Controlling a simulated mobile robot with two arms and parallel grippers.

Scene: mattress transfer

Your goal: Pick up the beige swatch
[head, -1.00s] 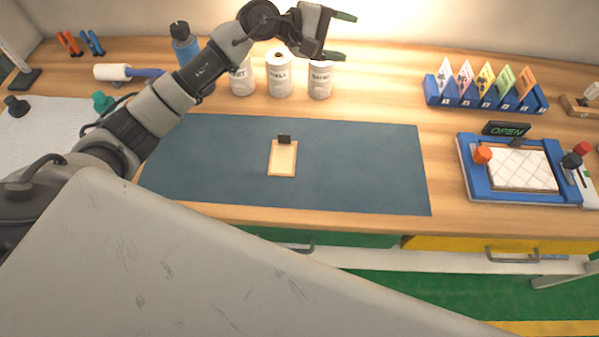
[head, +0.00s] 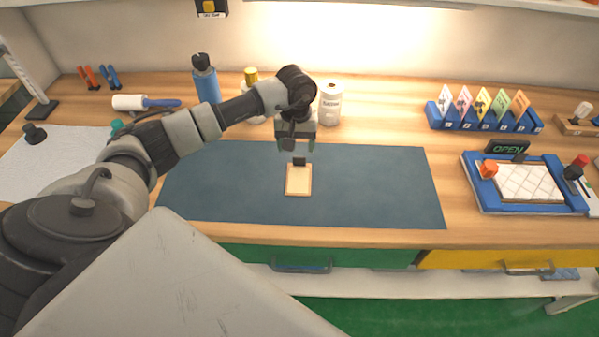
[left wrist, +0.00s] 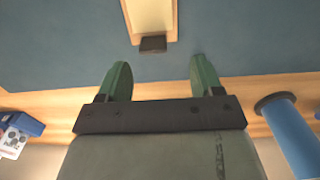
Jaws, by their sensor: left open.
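The beige swatch (head: 298,181) lies on the dark blue mat (head: 400,190), with a small black clip or tab (head: 299,161) at its far edge. In the left wrist view the swatch (left wrist: 152,18) is at the top, with its black tab (left wrist: 153,44) toward my fingers. My left gripper (head: 297,147) points down just behind the swatch, above the mat's far part. Its green fingers (left wrist: 156,82) are open and empty, apart from the tab. My right gripper is not in view.
A white canister (head: 330,103) and a blue bottle (head: 206,82) stand behind the mat. A blue card rack (head: 485,120) and a blue tray holding a quilted white pad (head: 484,194) are at the right. The mat around the swatch is clear.

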